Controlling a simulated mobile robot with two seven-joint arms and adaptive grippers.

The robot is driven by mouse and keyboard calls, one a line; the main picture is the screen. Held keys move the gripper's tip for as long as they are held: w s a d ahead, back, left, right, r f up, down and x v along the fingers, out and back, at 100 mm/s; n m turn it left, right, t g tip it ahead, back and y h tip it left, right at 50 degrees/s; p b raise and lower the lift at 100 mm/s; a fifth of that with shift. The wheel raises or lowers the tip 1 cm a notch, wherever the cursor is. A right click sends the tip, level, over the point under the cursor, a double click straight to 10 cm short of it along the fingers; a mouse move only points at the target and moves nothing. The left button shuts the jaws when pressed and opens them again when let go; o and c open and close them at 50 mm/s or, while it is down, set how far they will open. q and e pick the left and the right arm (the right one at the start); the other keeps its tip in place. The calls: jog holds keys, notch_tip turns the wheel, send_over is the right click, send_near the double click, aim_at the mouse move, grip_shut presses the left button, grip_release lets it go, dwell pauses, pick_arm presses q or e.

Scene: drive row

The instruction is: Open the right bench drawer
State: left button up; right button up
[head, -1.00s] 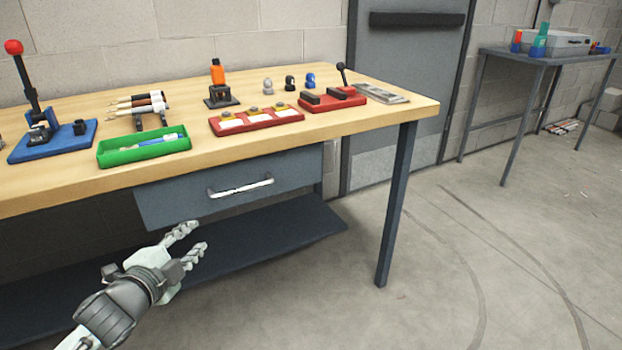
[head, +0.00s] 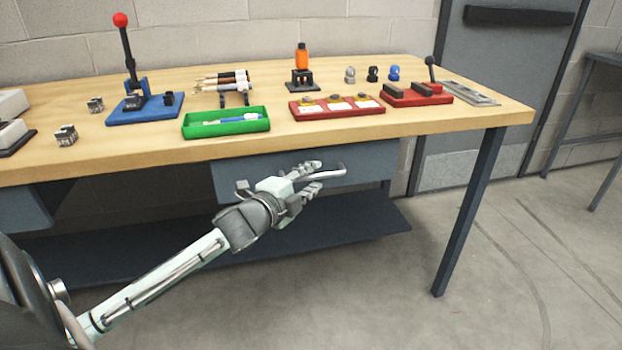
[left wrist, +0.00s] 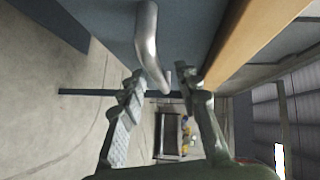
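The right bench drawer (head: 375,160) has a grey front under the wooden bench top and looks closed. Its silver bar handle (head: 340,174) is partly hidden behind my left gripper (head: 317,176). The left gripper has come in from the left and is open at the handle. In the left wrist view, the curved handle (left wrist: 148,45) reaches down between the two spread fingers of the left gripper (left wrist: 163,82), with gaps on both sides. I cannot tell whether a finger touches it. My right gripper is not in view.
The bench top (head: 330,143) overhangs the drawer. On it are a green tray (head: 200,130), a red fixture (head: 335,108) and a blue-based lever press (head: 145,108). A dark lower shelf (head: 350,220) and a bench leg (head: 470,210) are nearby.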

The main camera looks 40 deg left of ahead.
pick_arm(q)
grip_shut()
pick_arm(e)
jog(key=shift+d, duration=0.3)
pick_arm(q)
jog(key=shift+d, duration=0.15)
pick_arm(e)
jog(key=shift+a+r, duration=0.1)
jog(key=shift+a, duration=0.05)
